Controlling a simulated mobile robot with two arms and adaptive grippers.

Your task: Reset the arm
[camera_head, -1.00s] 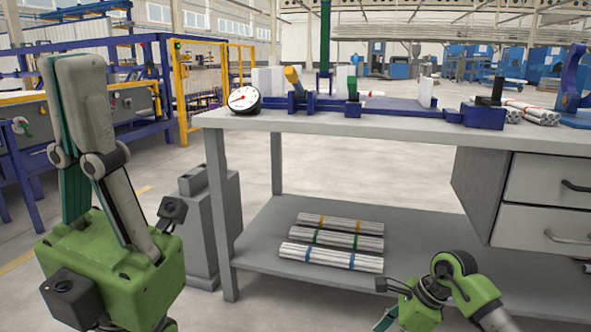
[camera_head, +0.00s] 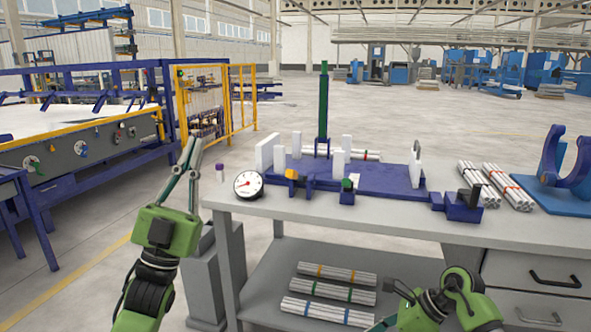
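My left gripper (camera_head: 193,146) points upward at the left of the workbench, apart from it. My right arm (camera_head: 462,293) is folded low at the bottom right, in front of the bench. Its gripper (camera_head: 382,326) is only partly in view at the bottom edge, so I cannot see its fingers clearly.
The grey workbench (camera_head: 400,224) carries a dial gauge (camera_head: 248,184), a blue fixture (camera_head: 378,182) with white blocks, pipe bundles (camera_head: 508,186) and a blue stand (camera_head: 560,185). More pipe bundles (camera_head: 333,290) lie on the lower shelf. A grey pillar (camera_head: 203,285) stands left of the bench.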

